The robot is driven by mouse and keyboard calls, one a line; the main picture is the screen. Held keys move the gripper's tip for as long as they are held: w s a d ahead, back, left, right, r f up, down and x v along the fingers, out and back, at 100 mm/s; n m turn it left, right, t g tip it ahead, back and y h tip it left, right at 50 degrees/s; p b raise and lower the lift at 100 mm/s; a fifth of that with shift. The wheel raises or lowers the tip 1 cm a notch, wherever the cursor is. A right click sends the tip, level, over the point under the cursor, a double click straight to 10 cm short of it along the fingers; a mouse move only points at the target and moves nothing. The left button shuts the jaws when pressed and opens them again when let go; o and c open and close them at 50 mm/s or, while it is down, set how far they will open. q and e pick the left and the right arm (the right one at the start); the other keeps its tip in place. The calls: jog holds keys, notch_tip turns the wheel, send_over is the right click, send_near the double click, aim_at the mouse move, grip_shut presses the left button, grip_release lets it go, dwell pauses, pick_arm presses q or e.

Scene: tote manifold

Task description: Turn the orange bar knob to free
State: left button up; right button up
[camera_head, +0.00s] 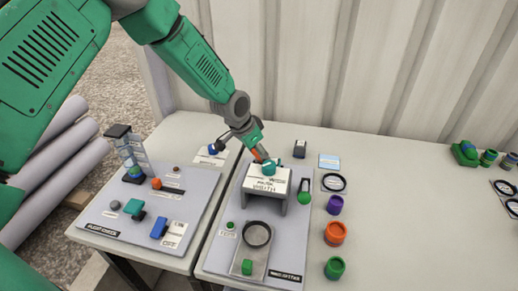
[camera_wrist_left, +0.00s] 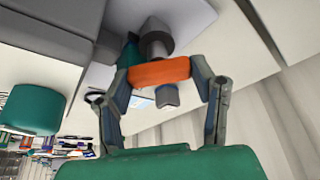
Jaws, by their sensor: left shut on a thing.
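The orange bar knob (camera_wrist_left: 160,72) lies between the two fingers of my left gripper (camera_wrist_left: 165,88) in the left wrist view, with a finger against each end. In the head view the left gripper (camera_head: 262,158) is at the back of the white raised block (camera_head: 268,180) on the right-hand panel, and only a bit of orange shows there. The gripper is shut on the knob. A grey cylinder (camera_wrist_left: 156,40) shows behind the knob. The label on the block is too small to read for sure. My right gripper is not in view.
The left panel (camera_head: 100,218) carries a clear tower (camera_head: 131,155), a blue block (camera_head: 159,228) and small knobs. Purple, orange and green cups (camera_head: 335,233) stand right of the right panel (camera_head: 295,240). A corrugated wall (camera_head: 400,70) rises behind. The table's right middle is clear.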

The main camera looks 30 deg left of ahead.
pick_arm(q)
jog(key=shift+a+m+h, duration=0.15)
jog(key=shift+m+h, duration=0.15)
jog(key=shift+m, duration=0.6)
jog(key=shift+f+m+g+h, duration=0.1)
jog(key=shift+m+g+h, duration=0.25)
jog(key=shift+m, duration=0.65)
jog(key=m+b, duration=0.1)
jog(key=m, duration=0.1)
jog(key=m+g+b, duration=0.1)
jog(key=m, duration=0.1)
jog(key=shift+w+g+h, duration=0.1)
jog(key=shift+g+h, duration=0.15)
jog(key=shift+h, duration=0.1)
jog(key=shift+m+g+b, duration=0.3)
jog(key=shift+m+b, duration=0.35)
jog(key=shift+m, duration=0.35)
jog(key=shift+a, duration=0.1)
jog(key=o, duration=1.1)
jog(key=shift+o, duration=0.3)
jog(key=shift+a, duration=0.1)
